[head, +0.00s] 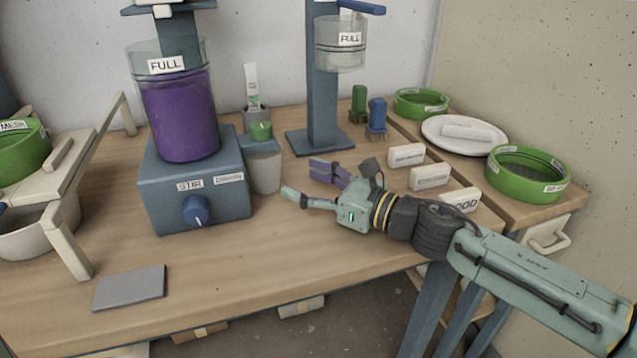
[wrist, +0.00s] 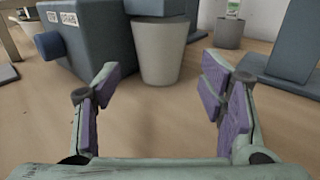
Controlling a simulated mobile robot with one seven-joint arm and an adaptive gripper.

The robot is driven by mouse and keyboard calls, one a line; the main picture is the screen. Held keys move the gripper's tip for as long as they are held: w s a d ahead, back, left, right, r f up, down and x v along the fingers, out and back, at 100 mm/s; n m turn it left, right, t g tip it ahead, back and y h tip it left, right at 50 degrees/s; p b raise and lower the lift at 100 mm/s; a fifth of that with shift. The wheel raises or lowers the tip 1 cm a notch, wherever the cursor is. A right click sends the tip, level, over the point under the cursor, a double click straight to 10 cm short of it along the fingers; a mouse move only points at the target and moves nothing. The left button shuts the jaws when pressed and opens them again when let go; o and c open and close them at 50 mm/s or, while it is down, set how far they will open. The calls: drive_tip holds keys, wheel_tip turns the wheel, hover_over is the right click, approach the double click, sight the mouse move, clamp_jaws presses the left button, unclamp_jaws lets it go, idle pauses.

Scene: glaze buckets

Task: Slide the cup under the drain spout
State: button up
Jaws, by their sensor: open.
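A plain grey cup (head: 265,173) stands upright on the table at the right side of the blue stir machine (head: 193,185). The drain spout (head: 262,146) is a blue block with a green knob (head: 261,130), sticking out from the machine over the cup's top. The cup's rim is partly hidden by it; I cannot tell whether it is centred. In the wrist view, the cup (wrist: 162,55) is ahead, between and beyond the fingertips, with the spout (wrist: 155,7) above it. My gripper (head: 311,183) is open and empty, low over the table, right of the cup and apart from it.
A blue stand (head: 325,105) holding a clear vessel rises behind my gripper. A dark holder (head: 256,114) with a tube stands behind the spout. White labelled blocks (head: 429,178) lie right of my gripper. A grey pad (head: 130,287) lies front left; the table's front middle is clear.

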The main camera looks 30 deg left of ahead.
sight(277, 170)
drive_tip(key=a+p, duration=0.1)
drive_tip(key=a, duration=0.7)
drive_tip(key=shift+w+a, duration=0.1)
drive_tip(key=shift+w, duration=0.05)
drive_tip(key=c, duration=0.7)
drive_tip(key=o, duration=1.1)
drive_tip(key=d, duration=1.2)
